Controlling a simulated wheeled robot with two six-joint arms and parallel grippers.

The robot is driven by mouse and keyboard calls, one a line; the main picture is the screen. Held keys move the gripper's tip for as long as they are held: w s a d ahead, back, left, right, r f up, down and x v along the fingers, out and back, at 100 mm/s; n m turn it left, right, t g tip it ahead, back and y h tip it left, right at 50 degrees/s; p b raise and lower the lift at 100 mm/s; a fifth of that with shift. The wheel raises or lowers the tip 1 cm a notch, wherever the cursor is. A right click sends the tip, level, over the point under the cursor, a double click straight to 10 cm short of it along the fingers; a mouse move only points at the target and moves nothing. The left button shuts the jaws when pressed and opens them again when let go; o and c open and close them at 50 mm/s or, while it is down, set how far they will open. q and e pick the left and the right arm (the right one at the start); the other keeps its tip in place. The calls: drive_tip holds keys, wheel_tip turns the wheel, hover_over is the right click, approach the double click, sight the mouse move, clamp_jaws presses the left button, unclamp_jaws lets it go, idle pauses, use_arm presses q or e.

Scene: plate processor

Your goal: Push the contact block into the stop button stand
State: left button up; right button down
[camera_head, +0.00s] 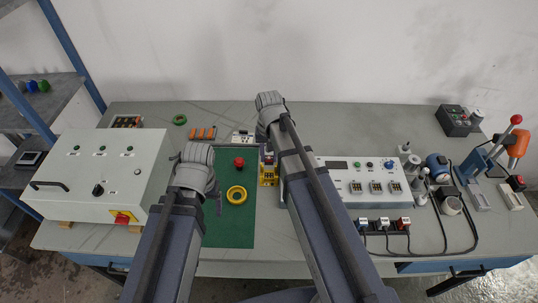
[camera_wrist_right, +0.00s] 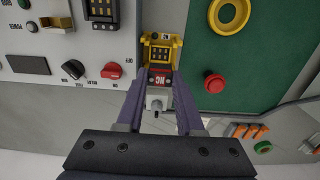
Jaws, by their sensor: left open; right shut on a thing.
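The yellow stop button stand (camera_head: 268,177) stands at the right edge of the green mat; it also shows in the right wrist view (camera_wrist_right: 162,51). My right gripper (camera_wrist_right: 160,80) is shut on the contact block (camera_wrist_right: 159,79), a small piece with a red face marked NC. The block is right against the stand's near side in the right wrist view; I cannot tell how deep it sits. In the head view my right wrist partly hides it. My left gripper (camera_head: 218,205) is open and empty over the mat's left part, its fingers mostly hidden by the wrist.
A red mushroom button (camera_head: 239,162) and a yellow ring (camera_head: 236,195) lie on the green mat (camera_head: 232,232). A white control box (camera_head: 110,170) stands left, a white power panel (camera_head: 350,182) right. Orange terminals (camera_head: 202,133) and a green ring (camera_head: 180,119) lie behind.

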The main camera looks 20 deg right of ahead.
use_arm(q)
drive_tip(key=shift+f+b, duration=2.55)
drive_tip(key=shift+f, duration=0.15)
use_arm(e)
hover_over(269, 175)
drive_tip(key=shift+s+f, duration=0.1)
drive_tip(key=shift+f, duration=2.6)
use_arm(q)
drive_tip(key=shift+f+b, duration=1.2)
drive_tip(key=shift+f, duration=0.05)
use_arm(e)
drive_tip(key=shift+f, duration=1.2)
drive_tip(key=shift+c, duration=2.3)
unclamp_jaws()
use_arm(q)
drive_tip(key=shift+r, duration=0.15)
use_arm(e)
drive_tip(key=shift+r, duration=0.15)
wheel_tip(269, 175, up, 8)
drive_tip(key=p, duration=0.8)
use_arm(q)
wheel_tip(269, 175, up, 8)
drive_tip(key=shift+f, duration=0.2)
use_arm(e)
drive_tip(key=s+a+n+h, duration=0.1)
drive_tip(key=s+a+n, duration=0.6)
drive_tip(key=s+a, duration=0.3)
drive_tip(key=s, duration=0.4)
drive_tip(key=shift+s+a, duration=0.2)
drive_tip(key=shift+a, duration=0.05)
